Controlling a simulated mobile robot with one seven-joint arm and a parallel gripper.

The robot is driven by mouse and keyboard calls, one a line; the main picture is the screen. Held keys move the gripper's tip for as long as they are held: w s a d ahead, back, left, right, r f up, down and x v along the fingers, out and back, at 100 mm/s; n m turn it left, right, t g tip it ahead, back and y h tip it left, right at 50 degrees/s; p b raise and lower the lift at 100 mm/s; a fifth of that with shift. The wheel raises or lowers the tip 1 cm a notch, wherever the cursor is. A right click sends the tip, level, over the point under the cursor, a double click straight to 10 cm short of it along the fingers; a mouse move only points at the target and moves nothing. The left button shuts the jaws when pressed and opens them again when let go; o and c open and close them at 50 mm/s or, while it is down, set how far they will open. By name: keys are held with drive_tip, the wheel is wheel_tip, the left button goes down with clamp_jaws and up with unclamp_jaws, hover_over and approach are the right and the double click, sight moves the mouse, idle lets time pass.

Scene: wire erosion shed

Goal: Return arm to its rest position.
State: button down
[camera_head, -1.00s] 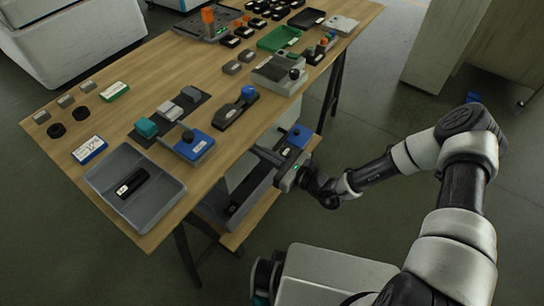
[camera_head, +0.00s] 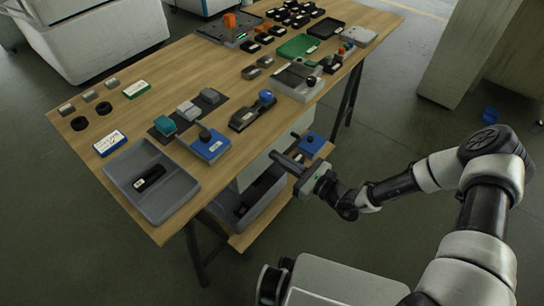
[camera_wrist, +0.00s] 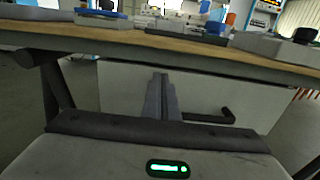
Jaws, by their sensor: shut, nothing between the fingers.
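My gripper (camera_head: 280,160) is at the right-hand side of the wooden table (camera_head: 85,147), below the level of its top. In the wrist view its two dark fingers (camera_wrist: 161,98) are together with nothing between them. They point at a pale panel (camera_wrist: 120,88) under the table edge. My arm is bent and reaches in from the right of the head view, over open floor.
The tabletop bears a grey tray (camera_head: 185,193) with a black item, a blue-based device (camera_head: 209,146), a green tray (camera_head: 297,46) and several small parts. A lower shelf (camera_head: 247,238) holds a grey bin and a blue device (camera_head: 312,142).

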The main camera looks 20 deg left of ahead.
drive_tip(key=p+v, duration=0.1)
drive_tip(key=v, duration=0.9)
drive_tip(key=shift+d, duration=0.35)
drive_tip(key=shift+s, duration=0.1)
drive_tip(key=s+d+r+n+h, duration=0.5)
drive_tip(key=d+r+n+h, duration=0.15)
drive_tip(key=r, duration=0.55)
drive_tip(key=s+d+r+n+h, duration=0.5)
drive_tip(key=d+r+n, duration=0.25)
drive_tip(key=r, duration=0.45)
drive_tip(key=s+d+r+n+h, duration=0.55)
drive_tip(key=d+r+n, duration=0.2)
drive_tip(key=r, duration=0.45)
wheel_tip(320, 180, up, 20)
drive_tip(key=p, duration=1.9)
drive_tip(key=shift+w+a+f+g+p, duration=0.2)
drive_tip(key=shift+w+g+p, duration=0.1)
drive_tip(key=shift+p, duration=0.1)
drive_tip(key=shift+n, duration=0.25)
